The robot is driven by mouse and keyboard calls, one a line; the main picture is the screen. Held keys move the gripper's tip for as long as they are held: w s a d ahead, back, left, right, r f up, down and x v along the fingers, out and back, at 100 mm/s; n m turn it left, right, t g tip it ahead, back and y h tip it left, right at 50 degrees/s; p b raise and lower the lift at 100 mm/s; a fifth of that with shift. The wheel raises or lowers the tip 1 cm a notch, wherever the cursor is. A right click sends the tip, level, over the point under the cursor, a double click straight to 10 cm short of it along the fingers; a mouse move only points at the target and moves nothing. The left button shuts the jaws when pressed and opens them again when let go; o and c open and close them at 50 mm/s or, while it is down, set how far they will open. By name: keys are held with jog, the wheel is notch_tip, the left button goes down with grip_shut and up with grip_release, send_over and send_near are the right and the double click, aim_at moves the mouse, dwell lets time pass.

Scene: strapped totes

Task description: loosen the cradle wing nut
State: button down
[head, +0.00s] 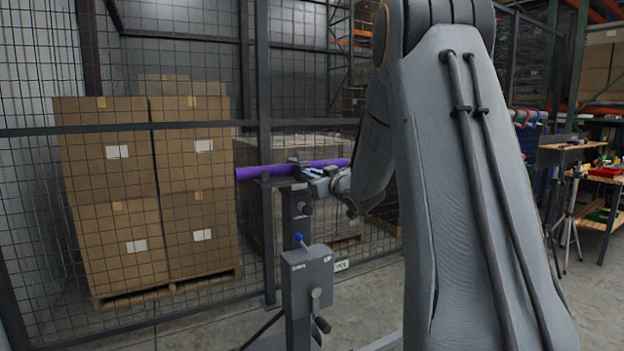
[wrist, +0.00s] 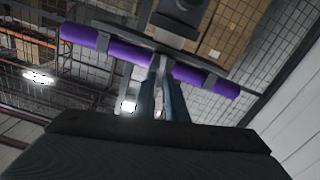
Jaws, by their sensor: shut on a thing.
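A purple tube (head: 262,172) lies level in the cradle (head: 299,160) on top of a dark grey stand. The tube also crosses the wrist view (wrist: 128,50), tilted there by the camera. My gripper (head: 314,182) is at the right side of the cradle, just below the tube. In the wrist view my gripper (wrist: 161,66) has its two fingers almost together, with the tips at the cradle. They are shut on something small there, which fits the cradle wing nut. The nut itself is hidden between the fingertips, so its turn cannot be seen.
A grey box (head: 307,272) with a blue-tipped lever and a dark knob sits lower on the stand. Behind are a wire mesh fence and stacked cartons (head: 105,160) on a pallet. A tripod (head: 568,215) and a workbench (head: 600,180) stand at the right.

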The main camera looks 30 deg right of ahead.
jog(key=f+n+b, duration=0.1)
jog(key=n+b, duration=1.7)
jog(key=b, duration=0.1)
jog(key=f+n+b, duration=0.1)
jog(key=n+b, duration=0.8)
jog(key=b, duration=0.1)
jog(key=shift+a+f, duration=0.2)
jog(key=shift+f, duration=0.15)
jog(key=shift+d+r+n+b, duration=0.15)
jog(key=shift+d+n+b, duration=0.15)
jog(key=shift+n+b, duration=2.8)
jog(key=shift+d+r+n+b, duration=0.1)
jog(key=shift+d+n+b, duration=0.2)
jog(key=shift+n+b, duration=2.75)
jog(key=shift+d+r+n+b, duration=0.15)
jog(key=shift+d+n+b, duration=0.15)
jog(key=shift+n+b, duration=2.75)
jog(key=shift+n, duration=0.4)
jog(key=c, duration=1.9)
grip_release()
